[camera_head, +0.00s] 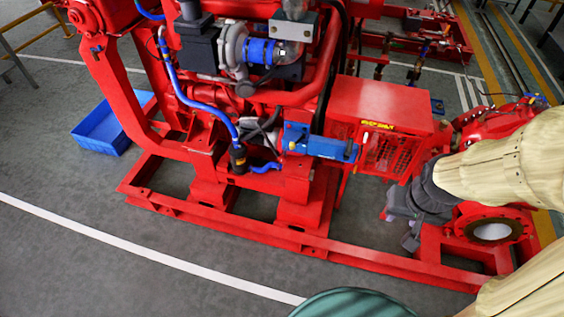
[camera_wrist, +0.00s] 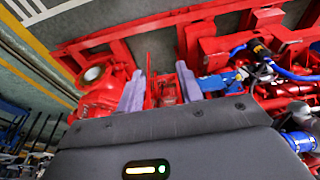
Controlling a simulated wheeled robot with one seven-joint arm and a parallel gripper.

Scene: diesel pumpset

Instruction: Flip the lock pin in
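I cannot make out the lock pin for certain. In the wrist view the blue fitting (camera_wrist: 217,83) lies just right of my right finger. My gripper (camera_head: 398,229) hangs low in front of the control box, right of and apart from the blue fitting. In the wrist view my gripper (camera_wrist: 158,76) has its two grey fingers spread, with nothing held between them.
The red base frame (camera_head: 300,240) runs below the engine. A round red flange (camera_head: 493,231) stands right of my gripper. Blue hoses (camera_head: 200,100) run left of the fitting. A blue bin (camera_head: 98,132) is on the floor at left. The front floor is open.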

